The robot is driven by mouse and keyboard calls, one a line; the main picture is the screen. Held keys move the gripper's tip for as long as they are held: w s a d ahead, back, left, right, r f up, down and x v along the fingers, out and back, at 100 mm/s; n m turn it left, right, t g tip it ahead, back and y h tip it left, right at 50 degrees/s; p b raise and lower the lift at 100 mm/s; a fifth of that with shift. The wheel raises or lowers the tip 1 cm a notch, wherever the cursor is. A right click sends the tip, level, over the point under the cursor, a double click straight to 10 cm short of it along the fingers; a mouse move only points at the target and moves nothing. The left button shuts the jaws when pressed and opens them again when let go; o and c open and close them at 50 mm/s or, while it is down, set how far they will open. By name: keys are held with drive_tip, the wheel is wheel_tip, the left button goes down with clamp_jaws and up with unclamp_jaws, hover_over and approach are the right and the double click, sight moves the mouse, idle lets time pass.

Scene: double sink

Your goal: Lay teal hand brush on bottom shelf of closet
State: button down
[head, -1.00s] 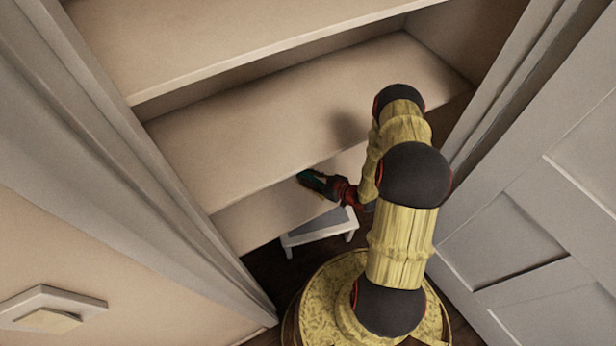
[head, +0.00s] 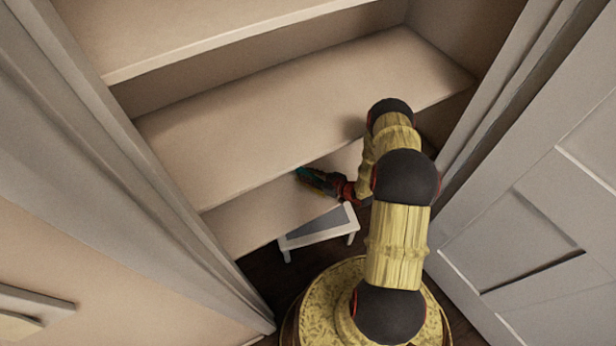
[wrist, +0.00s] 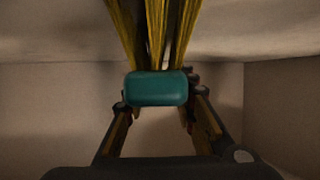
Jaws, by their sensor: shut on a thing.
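The teal hand brush (wrist: 157,88) is between the fingers of my gripper (wrist: 160,112) in the wrist view. Its yellow bristles (wrist: 165,30) point away toward the top of the picture. In the head view my gripper (head: 322,181) is at the closet opening, over the front part of the bottom shelf (head: 255,217) and below the front edge of the shelf above. A bit of teal shows at its tip there; most of the brush is hidden. I cannot tell whether the brush touches the shelf.
The middle shelf (head: 300,110) is bare and overhangs the bottom one. A small white-framed stool (head: 318,230) stands on the dark floor in front. A grey panelled door (head: 530,220) is on the right, a door frame (head: 110,150) on the left. The visible bottom shelf is clear.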

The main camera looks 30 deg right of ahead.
drive_tip(key=shift+s+f+b, duration=0.15)
drive_tip(key=shift+f+b, duration=0.4)
drive_tip(key=shift+f, duration=0.1)
drive_tip(key=c, duration=1.8)
unclamp_jaws()
drive_tip(key=shift+a+f, duration=0.1)
drive_tip(key=o, duration=0.3)
drive_tip(key=shift+o, duration=0.2)
drive_tip(key=shift+r, duration=0.3)
